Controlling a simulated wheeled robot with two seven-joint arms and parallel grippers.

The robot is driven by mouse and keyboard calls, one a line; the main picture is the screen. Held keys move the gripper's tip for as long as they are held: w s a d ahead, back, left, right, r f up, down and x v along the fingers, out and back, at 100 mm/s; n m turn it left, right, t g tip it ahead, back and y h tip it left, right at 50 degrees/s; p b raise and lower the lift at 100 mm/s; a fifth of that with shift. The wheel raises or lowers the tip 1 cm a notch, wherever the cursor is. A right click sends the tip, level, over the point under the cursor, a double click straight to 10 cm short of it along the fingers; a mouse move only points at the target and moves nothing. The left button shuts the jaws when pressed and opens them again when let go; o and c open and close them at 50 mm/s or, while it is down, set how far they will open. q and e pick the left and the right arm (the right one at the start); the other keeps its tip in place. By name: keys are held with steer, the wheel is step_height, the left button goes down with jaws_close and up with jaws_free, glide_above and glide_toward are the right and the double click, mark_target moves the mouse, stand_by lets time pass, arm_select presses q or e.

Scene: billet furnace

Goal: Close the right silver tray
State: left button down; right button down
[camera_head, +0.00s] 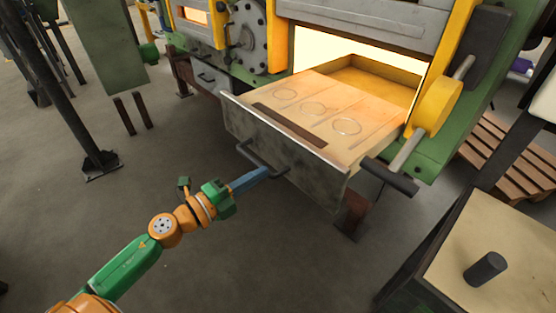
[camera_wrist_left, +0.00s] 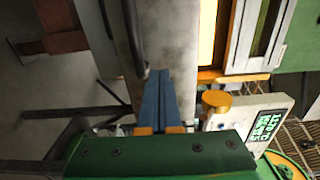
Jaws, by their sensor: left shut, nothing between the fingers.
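The right silver tray (camera_head: 282,158) is pulled out of the glowing furnace opening, with a flat top bearing several ring marks and a grey front panel. A dark bar handle (camera_head: 258,162) runs across its front. In the left wrist view the shut fingers (camera_wrist_left: 158,82) point at the grey tray front (camera_wrist_left: 172,45), beside the dark handle (camera_wrist_left: 137,40). My right gripper does not show.
A box with a black knob (camera_head: 485,268) is at lower right. A wooden pallet (camera_head: 510,160) lies behind it. A second, shut tray (camera_head: 208,78) is further left. The floor in front is clear.

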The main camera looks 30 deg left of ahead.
mark_target(286, 158)
arm_select(q)
steer(key=p+x, duration=0.1)
steer(key=x, duration=0.3)
steer(key=shift+w+d+r, duration=0.1)
steer(key=shift+w, duration=0.25)
steer(key=shift+w+d, duration=0.25)
steer(key=shift+w, duration=0.3)
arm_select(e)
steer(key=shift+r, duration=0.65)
